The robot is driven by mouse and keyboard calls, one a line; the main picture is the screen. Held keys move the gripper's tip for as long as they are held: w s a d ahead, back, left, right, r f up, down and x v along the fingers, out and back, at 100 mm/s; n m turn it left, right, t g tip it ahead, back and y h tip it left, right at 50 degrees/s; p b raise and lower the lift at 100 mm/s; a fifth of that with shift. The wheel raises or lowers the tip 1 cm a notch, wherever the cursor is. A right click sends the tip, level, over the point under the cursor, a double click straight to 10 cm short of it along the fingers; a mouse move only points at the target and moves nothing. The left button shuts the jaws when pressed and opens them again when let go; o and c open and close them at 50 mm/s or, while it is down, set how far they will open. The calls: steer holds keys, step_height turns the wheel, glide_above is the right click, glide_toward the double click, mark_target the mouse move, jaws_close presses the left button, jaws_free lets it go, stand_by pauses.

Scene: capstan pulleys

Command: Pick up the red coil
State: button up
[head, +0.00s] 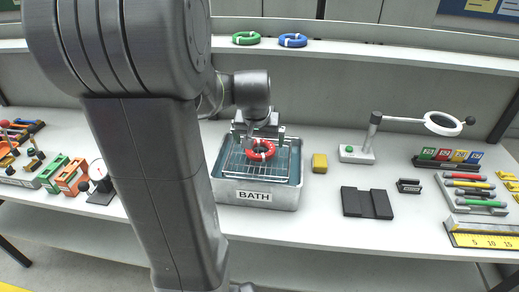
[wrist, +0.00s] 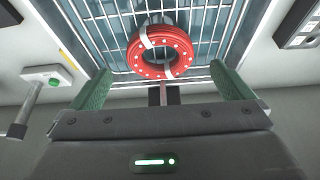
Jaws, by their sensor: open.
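The red coil (head: 260,150) is a ring with white bands, resting on the wire rack in the metal basin labelled BATH (head: 254,196). In the wrist view the red coil (wrist: 160,52) lies just beyond the fingertips, roughly centred between them. My gripper (head: 258,135) is over the basin, close to the coil. In the wrist view my gripper (wrist: 162,80) is open, with one green-padded finger at each side and nothing between them. I cannot tell the exact height gap to the coil.
A green coil (head: 246,38) and a blue coil (head: 292,40) sit on the shelf above. Orange and green devices (head: 72,176) stand at left.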

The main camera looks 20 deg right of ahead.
mark_target(261, 151)
steer(key=shift+w+p+x, duration=0.2)
steer(key=shift+p+x, duration=0.1)
steer(key=shift+x, duration=2.15)
steer(key=shift+d+r, duration=0.1)
steer(key=shift+d, duration=0.05)
steer(key=c, duration=1)
steer(key=shift+r, duration=0.15)
